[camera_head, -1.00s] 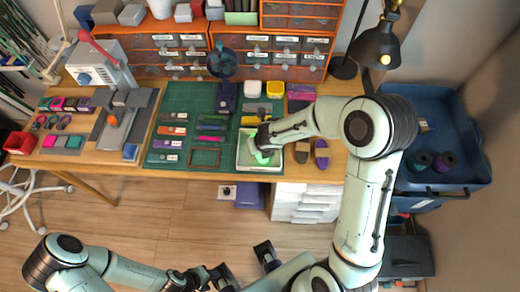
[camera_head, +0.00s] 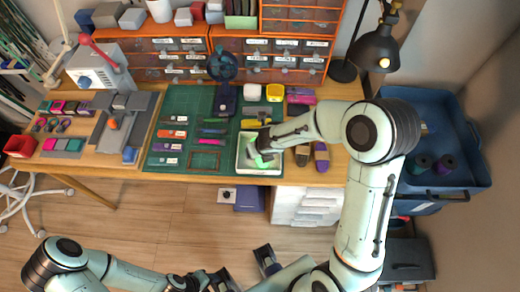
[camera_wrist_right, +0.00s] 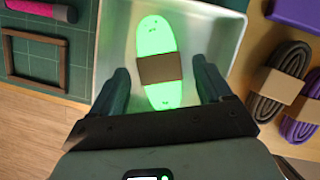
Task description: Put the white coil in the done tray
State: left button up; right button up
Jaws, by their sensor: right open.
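A coil (camera_wrist_right: 158,62) that looks bright glowing green, with a brown band round its middle, lies in a white tray (camera_wrist_right: 105,75) in the right wrist view. No plain white coil shows. In the head view the coil (camera_head: 264,161) is partly hidden by my right gripper, inside the tray (camera_head: 240,167) at the table's front edge. My right gripper (camera_wrist_right: 159,85) is open, its fingers apart on either side of the coil's lower half, with gaps between. My left gripper (camera_head: 243,268) is low in the head view, away from the table; its jaw state is unclear.
A dark coil (camera_head: 302,155) and a purple coil (camera_head: 321,157) with tan bands lie right of the tray. A green cutting mat (camera_head: 185,115) with small items lies to its left. A desk fan (camera_head: 224,68) and drawers stand behind. A blue bin (camera_head: 440,110) is at right.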

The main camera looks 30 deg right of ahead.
pick_arm(q)
jog(key=w+r+p, duration=0.1)
jog(key=r+p, duration=0.2)
jog(key=w+r+p, duration=0.1)
jog(key=r, duration=0.1)
jog(key=shift+w+r, duration=0.2)
jog(key=shift+w, duration=0.1)
pick_arm(e)
jog(key=v, duration=1.1)
jog(key=shift+w, duration=0.1)
